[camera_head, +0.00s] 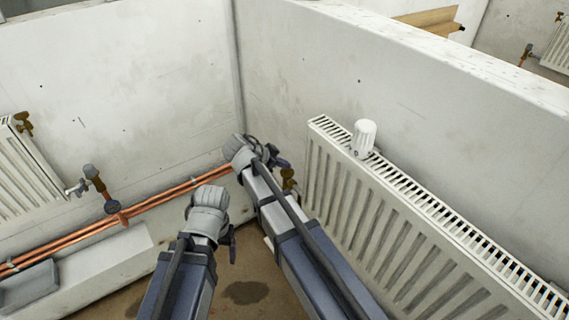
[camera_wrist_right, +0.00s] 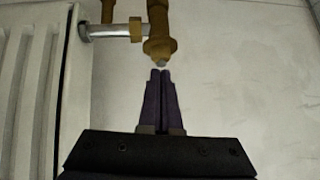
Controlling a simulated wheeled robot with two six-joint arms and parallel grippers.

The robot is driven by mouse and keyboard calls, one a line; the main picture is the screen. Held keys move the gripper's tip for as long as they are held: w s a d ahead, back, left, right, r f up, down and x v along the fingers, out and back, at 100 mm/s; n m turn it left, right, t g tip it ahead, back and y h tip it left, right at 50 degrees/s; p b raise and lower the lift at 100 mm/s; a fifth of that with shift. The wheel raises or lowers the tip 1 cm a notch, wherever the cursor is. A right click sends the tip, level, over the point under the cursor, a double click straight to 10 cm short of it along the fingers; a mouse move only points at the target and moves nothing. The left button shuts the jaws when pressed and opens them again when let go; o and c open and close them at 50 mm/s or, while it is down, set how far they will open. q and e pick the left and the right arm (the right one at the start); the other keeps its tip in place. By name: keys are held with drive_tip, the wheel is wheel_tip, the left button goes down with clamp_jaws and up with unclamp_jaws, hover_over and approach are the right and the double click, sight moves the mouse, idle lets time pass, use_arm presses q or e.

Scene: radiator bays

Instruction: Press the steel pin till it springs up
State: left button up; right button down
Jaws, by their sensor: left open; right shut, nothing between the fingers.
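The steel pin (camera_wrist_right: 161,63) shows as a small grey tip at the end of a brass valve body (camera_wrist_right: 159,40) in the right wrist view. My right gripper (camera_wrist_right: 160,72) is shut and empty, its fingertips just short of the pin and lined up with it. I cannot tell whether they touch. In the head view the brass valve (camera_head: 288,180) is partly hidden beside my right gripper (camera_head: 279,160), near the radiator's far end. My left gripper (camera_head: 232,243) is open, low at the centre and away from the valve; its fingers are hard to make out.
A white radiator (camera_head: 400,215) runs along the right wall, with a white thermostat head (camera_head: 364,138) resting on its top. Copper pipes (camera_head: 160,197) cross the left wall. Another radiator (camera_head: 25,180) and a valve (camera_head: 93,175) are at the left. A grey tray (camera_head: 30,285) is below.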

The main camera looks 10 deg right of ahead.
drive_tip(key=shift+f+b, duration=0.7)
drive_tip(key=shift+b, duration=0.05)
drive_tip(key=shift+a+f, duration=0.1)
drive_tip(key=shift+f, duration=0.1)
drive_tip(key=shift+s+r, duration=0.1)
drive_tip(key=shift+s, duration=0.05)
